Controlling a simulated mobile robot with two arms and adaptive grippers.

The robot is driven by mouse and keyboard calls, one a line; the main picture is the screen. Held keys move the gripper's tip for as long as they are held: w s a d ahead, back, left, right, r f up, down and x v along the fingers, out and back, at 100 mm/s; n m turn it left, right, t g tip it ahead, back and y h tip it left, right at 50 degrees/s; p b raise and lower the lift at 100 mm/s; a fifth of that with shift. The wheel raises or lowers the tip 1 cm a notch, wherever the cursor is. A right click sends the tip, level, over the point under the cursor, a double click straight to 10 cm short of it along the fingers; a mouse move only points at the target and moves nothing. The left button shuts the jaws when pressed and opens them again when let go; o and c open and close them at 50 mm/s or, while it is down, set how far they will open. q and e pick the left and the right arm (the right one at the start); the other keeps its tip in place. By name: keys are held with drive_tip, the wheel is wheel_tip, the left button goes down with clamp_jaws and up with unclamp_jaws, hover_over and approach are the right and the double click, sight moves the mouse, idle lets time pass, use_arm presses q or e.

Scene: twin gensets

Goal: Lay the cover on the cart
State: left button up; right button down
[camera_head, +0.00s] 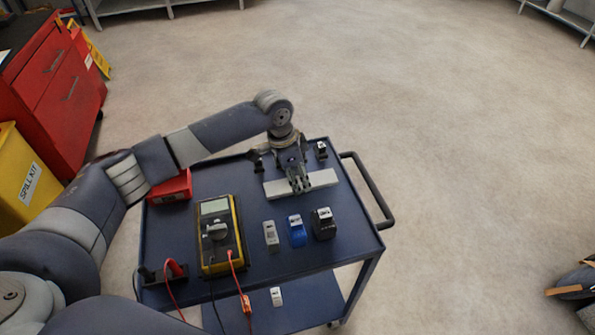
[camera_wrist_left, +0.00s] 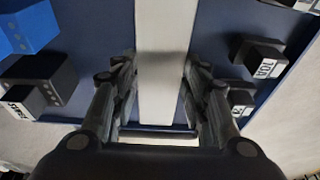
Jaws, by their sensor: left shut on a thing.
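The cover (camera_head: 322,179) is a flat, pale grey strip over the far right part of the dark blue cart (camera_head: 185,222). My left gripper (camera_head: 299,188) points down and is shut on it near its middle. In the left wrist view the cover (camera_wrist_left: 166,35) runs lengthwise between the two fingers of the left gripper (camera_wrist_left: 160,75), with the blue cart top below. It lies low over the top; I cannot tell whether it touches. My right gripper is not in view.
A yellow multimeter (camera_head: 219,238) with leads, a red box (camera_head: 170,188), a grey block (camera_head: 270,233), a blue block (camera_head: 296,231) and a black block (camera_head: 323,224) stand on the cart. Small black blocks flank the gripper. The cart's handle (camera_head: 367,190) is at right. The floor beyond is clear.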

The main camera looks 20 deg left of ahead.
use_arm(q)
drive_tip(key=shift+f, duration=0.4)
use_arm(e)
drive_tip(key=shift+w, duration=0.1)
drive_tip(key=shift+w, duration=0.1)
use_arm(q)
drive_tip(key=shift+f+p, duration=0.25)
drive_tip(key=shift+p, duration=0.05)
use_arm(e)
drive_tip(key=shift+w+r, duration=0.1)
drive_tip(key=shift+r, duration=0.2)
use_arm(q)
drive_tip(key=o, duration=1.4)
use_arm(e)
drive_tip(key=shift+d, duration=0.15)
use_arm(q)
drive_tip(key=shift+r, duration=0.1)
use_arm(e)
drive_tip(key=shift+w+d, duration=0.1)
